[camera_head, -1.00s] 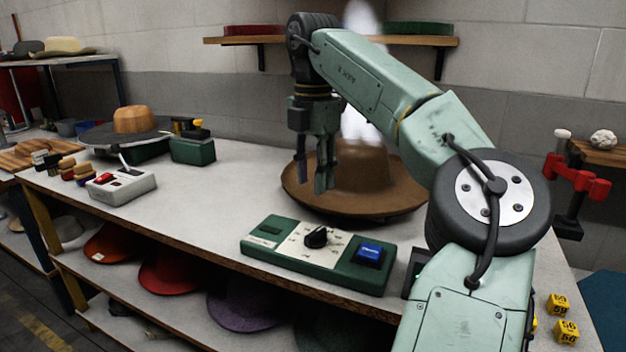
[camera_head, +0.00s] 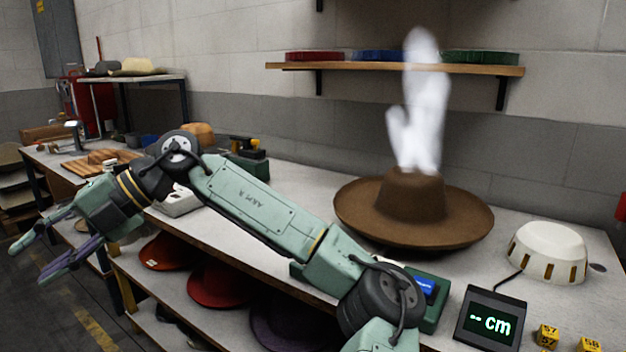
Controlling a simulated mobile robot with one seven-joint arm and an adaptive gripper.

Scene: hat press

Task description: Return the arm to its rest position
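My gripper (camera_head: 42,262) is at the far left, out past the front edge of the workbench (camera_head: 305,192). Its fingers point down and left and are spread apart with nothing between them. My arm reaches leftward across the front of the bench, bent at the elbow, and covers part of the bench and the control box. A brown wide-brimmed hat (camera_head: 412,212) stands on the bench with white steam (camera_head: 418,105) rising above its crown. The gripper is far from the hat.
A green control box with a blue button (camera_head: 424,287) is partly behind my arm. A display (camera_head: 490,318) reading "-- cm" and a white dome (camera_head: 547,252) stand at the right. Red hats (camera_head: 215,284) lie on the lower shelf. A wall shelf (camera_head: 395,69) hangs behind.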

